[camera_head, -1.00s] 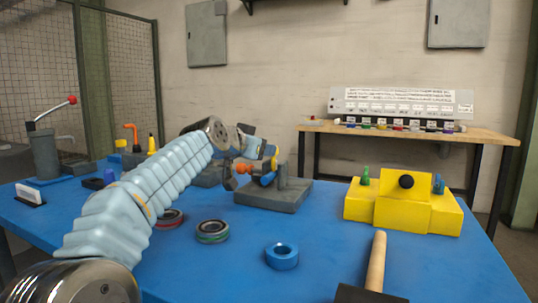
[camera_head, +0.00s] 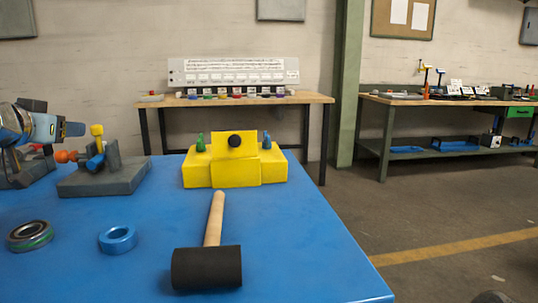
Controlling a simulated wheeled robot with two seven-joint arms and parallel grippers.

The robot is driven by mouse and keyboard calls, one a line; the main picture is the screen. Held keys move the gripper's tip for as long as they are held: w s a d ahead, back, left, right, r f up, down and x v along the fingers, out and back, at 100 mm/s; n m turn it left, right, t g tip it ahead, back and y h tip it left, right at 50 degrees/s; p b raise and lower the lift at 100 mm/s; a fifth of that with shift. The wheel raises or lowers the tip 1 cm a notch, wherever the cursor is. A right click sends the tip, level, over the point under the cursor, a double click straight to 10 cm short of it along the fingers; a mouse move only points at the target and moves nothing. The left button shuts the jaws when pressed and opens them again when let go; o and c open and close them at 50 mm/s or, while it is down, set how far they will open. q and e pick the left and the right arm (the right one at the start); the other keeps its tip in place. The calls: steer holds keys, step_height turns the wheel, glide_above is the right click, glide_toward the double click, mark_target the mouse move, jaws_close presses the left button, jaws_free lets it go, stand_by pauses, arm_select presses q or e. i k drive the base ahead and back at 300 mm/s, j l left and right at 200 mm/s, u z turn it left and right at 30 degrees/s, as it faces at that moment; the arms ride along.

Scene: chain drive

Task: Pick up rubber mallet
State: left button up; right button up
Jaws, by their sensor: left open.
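The rubber mallet (camera_head: 207,267) lies on the blue table (camera_head: 305,268) near its front right part. Its black head is nearest me and its light wooden handle (camera_head: 215,219) points away toward the yellow block. My left gripper (camera_head: 70,129) is at the left edge of the view, above the far left of the table, well away from the mallet. It is open, and I see nothing held in it. My right gripper does not show.
A yellow fixture block (camera_head: 222,172) stands behind the mallet. A blue ring (camera_head: 117,239) and a dark bearing ring (camera_head: 30,236) lie to its left. A grey fixture (camera_head: 105,178) stands at the back left, close to my left gripper. The table right of the mallet is clear.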

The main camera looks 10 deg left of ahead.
mark_target(213, 265)
steer(key=k+l, duration=0.2)
steer(key=k, duration=0.3)
steer(key=k+l, duration=0.2)
steer(key=k, duration=0.25)
steer(key=k+l, duration=0.15)
steer(key=k, duration=0.35)
steer(key=k+l, duration=0.2)
steer(key=k, duration=0.3)
